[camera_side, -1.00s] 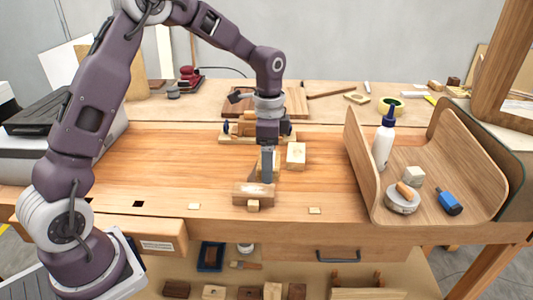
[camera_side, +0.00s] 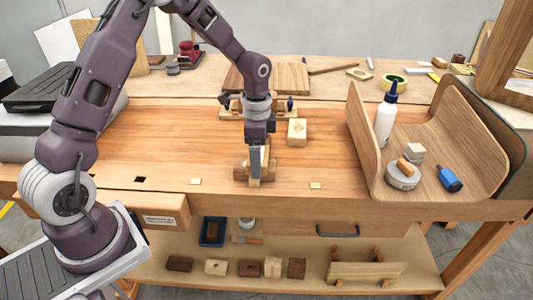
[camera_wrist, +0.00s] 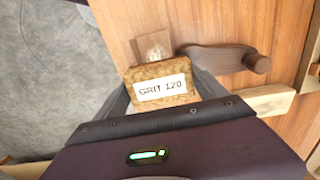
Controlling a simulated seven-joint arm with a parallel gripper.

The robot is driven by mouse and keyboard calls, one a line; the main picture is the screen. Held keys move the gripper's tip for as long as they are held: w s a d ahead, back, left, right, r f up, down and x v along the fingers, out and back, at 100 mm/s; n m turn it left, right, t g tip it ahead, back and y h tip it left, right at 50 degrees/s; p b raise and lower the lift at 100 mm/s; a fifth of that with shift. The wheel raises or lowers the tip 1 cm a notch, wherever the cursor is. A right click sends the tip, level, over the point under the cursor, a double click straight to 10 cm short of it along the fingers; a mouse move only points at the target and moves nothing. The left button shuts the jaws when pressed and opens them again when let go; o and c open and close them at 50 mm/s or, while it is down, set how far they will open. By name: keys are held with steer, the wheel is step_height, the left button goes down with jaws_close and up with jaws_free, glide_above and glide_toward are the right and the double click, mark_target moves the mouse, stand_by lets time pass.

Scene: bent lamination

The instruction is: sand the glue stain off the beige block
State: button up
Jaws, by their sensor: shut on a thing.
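My gripper (camera_wrist: 165,100) is shut on a tan sanding block (camera_wrist: 163,85) labelled "GRIT 120" in the wrist view. Just beyond it in that view lies a beige block (camera_wrist: 140,50), with a glossy whitish glue stain (camera_wrist: 155,48) on its top. The sanding block partly overlaps the beige block in the picture; I cannot tell whether they touch. In the side view my gripper (camera_side: 256,176) is low over the brown wooden holder (camera_side: 240,171) near the bench's front edge. It hides most of the beige block there.
A pale block (camera_side: 297,132) lies behind and right of my gripper. The curved wooden tray (camera_side: 480,185) at right holds a glue bottle (camera_side: 385,122), a tin (camera_side: 402,176) and a blue item (camera_side: 449,179). The bench (camera_side: 150,150) is clear to the left.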

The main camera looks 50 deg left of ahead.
mark_target(270, 165)
steer(key=shift+s+a, duration=1.65)
steer(key=shift+a, duration=0.05)
steer(key=shift+w+d, duration=2.6)
steer(key=shift+d, duration=0.05)
steer(key=shift+w+d+r, duration=0.1)
steer(key=shift+w+d, duration=0.05)
step_height(270, 165, up, 8)
